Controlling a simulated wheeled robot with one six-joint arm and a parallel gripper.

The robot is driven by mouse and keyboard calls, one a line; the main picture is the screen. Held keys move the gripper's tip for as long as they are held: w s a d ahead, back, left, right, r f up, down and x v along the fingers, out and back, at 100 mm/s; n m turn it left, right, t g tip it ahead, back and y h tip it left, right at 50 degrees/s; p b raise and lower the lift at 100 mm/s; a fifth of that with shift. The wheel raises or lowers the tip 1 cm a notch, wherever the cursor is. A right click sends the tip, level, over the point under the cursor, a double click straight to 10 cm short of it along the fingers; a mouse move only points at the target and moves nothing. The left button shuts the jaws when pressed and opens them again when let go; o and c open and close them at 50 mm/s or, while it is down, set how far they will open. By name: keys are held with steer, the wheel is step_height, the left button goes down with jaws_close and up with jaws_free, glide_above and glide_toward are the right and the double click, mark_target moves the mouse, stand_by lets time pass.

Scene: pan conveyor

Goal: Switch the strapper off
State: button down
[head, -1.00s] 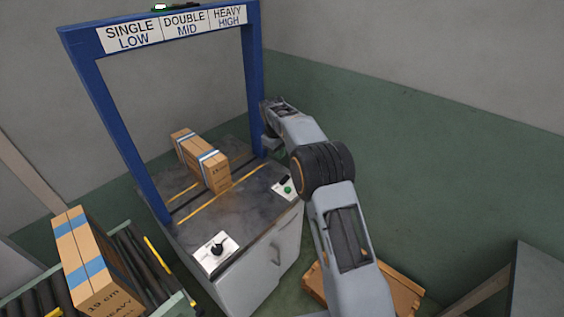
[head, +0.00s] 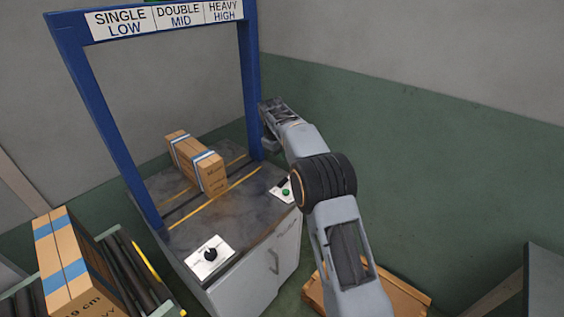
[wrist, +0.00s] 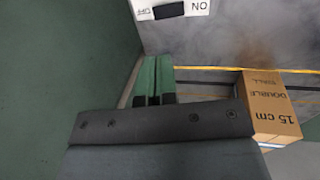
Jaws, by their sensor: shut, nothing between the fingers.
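The strapper has a blue arch (head: 100,130) over a dark-topped cabinet (head: 190,235). A small white switch plate with a green button or lamp (head: 286,192) sits at its right front edge, partly hidden by my arm. In the wrist view a white plate (wrist: 204,8) is at the top edge, with OFF on the left, ON on the right and a black switch (wrist: 169,10) between. My gripper (wrist: 153,72) is shut and empty, its green fingertips apart from the plate in the picture. In the head view the fingers cannot be made out.
A strapped carton (head: 205,170) lies under the arch; it also shows in the wrist view (wrist: 270,105). A black dial (head: 210,254) sits on the left front plate. Another carton (head: 60,265) is on the roller conveyor (head: 130,265). A wooden crate (head: 405,292) stands below my arm.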

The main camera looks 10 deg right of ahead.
mark_target(286, 180)
steer(key=f, duration=0.4)
steer(key=w+d+f, duration=0.1)
steer(key=f, duration=0.3)
steer(key=d+f, duration=0.1)
steer(key=f, duration=0.3)
steer(key=shift+w+f+b, duration=0.1)
steer(key=shift+w+b, duration=0.2)
steer(key=shift+b, duration=0.05)
steer(key=shift+p, duration=0.3)
